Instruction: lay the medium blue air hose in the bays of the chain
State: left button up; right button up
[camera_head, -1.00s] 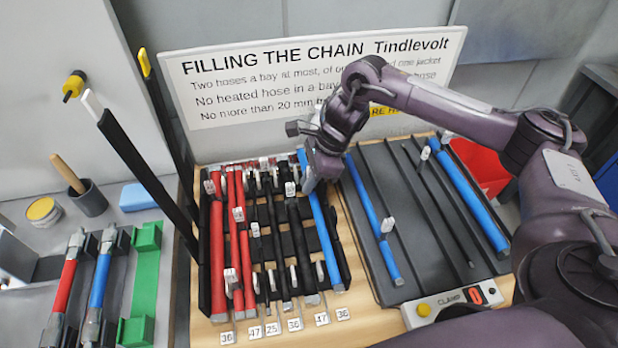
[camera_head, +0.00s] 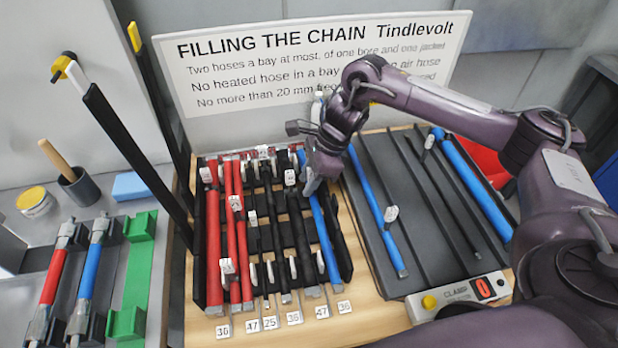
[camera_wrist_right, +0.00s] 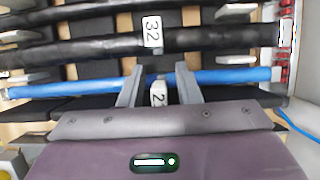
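A blue hose (camera_head: 323,240) lies lengthwise in the right part of the black chain (camera_head: 343,250); it looks midway in thickness between the two blue hoses on the grey tray. My right gripper (camera_head: 313,186) is over the upper half of this hose. In the right wrist view the hose (camera_wrist_right: 225,77) runs across behind the two spread fingers (camera_wrist_right: 160,80), with its white tag (camera_wrist_right: 158,94) between them. The gripper looks open. The hose's far end is partly hidden by the gripper. My left gripper is not in view.
The grey tray (camera_head: 410,235) holds a thinner blue hose (camera_head: 375,205), a thick blue hose (camera_head: 470,185) and a black hose. Red hoses (camera_head: 213,250) and black hoses fill other bays. A clamp box (camera_head: 458,296) stands in front; a sign (camera_head: 300,70) stands behind.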

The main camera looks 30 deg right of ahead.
jog(key=shift+o, duration=0.4)
jog(key=shift+d+r, duration=0.2)
jog(key=shift+r, duration=0.2)
jog(key=v, duration=0.7)
